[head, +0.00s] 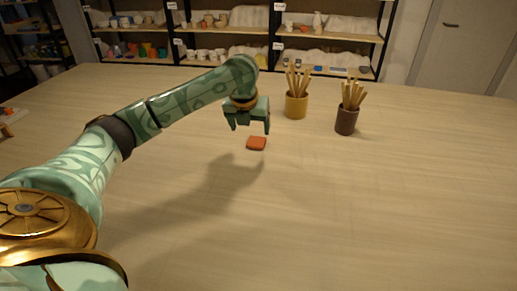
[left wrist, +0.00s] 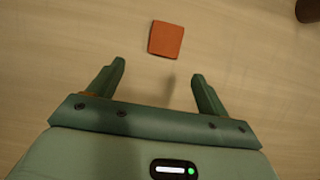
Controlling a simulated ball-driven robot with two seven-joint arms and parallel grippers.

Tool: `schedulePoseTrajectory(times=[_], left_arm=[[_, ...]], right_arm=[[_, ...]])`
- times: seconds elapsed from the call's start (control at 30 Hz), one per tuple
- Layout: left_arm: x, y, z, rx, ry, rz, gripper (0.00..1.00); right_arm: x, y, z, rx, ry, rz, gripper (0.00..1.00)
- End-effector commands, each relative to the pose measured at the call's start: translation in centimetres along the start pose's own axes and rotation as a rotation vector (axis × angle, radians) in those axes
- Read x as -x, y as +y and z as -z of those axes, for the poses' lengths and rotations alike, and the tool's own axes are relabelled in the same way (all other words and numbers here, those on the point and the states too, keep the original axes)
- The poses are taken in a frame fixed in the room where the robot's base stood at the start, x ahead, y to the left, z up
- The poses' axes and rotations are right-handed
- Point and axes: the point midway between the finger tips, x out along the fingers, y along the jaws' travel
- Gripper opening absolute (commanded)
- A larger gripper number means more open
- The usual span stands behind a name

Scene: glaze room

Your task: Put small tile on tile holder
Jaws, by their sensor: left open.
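The small tile (head: 256,143) is a flat orange-red square lying on the wooden table. It also shows in the left wrist view (left wrist: 166,39), ahead of the fingertips and nearly centred between them. My left gripper (head: 249,128) is above the table near the tile, pointing down, with its two fingers apart and nothing between them. In the left wrist view the open fingers (left wrist: 158,72) do not touch the tile. I do not see a tile holder that I can make out for sure. My right gripper is not in view.
A tan cup (head: 296,106) and a dark brown cup (head: 346,121), both full of wooden sticks, stand just beyond and to the right of my left gripper. Shelves with pottery (head: 230,39) stand behind the table. The table's right and front (head: 390,210) are clear.

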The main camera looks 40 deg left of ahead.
Motion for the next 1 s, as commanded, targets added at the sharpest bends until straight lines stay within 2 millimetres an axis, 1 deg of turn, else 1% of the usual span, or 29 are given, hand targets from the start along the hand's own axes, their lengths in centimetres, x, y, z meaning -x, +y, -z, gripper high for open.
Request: schedulePoseTrajectory(times=[0.03, 0.1, 0.37, 0.47, 0.57, 0.63, 0.7, 0.9, 0.97, 1.0], left_arm=[[-1.9, -0.1, 0.3, -0.001, 0.006, -0.001, 0.78], [-2.9, -0.1, 0.2, 0.0, 0.003, -0.001, 0.78], [-4.5, -0.2, -0.1, 0.0, -0.001, 0.001, 0.78], [-6.0, -0.5, -0.2, 0.0, 0.002, 0.001, 0.78], [-8.0, -0.9, -0.5, -0.001, 0.005, 0.0, 0.78], [-9.0, -0.8, -0.5, -0.002, 0.003, -0.002, 0.78], [-9.3, -0.7, -0.6, -0.002, 0.001, -0.001, 0.78], [-9.0, -0.7, -0.7, -0.002, -0.003, 0.0, 0.78], [-9.0, -0.7, -0.7, -0.002, -0.003, 0.0, 0.61], [-9.0, -0.7, -0.7, -0.002, -0.003, 0.0, 0.5]], right_arm=[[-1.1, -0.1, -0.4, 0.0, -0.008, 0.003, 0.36], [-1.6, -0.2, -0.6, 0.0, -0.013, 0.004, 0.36], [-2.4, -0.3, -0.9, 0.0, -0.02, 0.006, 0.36], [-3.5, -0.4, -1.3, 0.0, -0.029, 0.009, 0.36], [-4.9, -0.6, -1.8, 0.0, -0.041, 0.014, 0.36], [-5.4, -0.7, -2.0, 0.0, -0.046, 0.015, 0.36], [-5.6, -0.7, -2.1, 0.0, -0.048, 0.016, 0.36], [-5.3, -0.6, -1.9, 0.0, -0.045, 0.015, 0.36], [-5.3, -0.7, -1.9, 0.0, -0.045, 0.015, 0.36], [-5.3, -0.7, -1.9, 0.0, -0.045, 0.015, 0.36]])
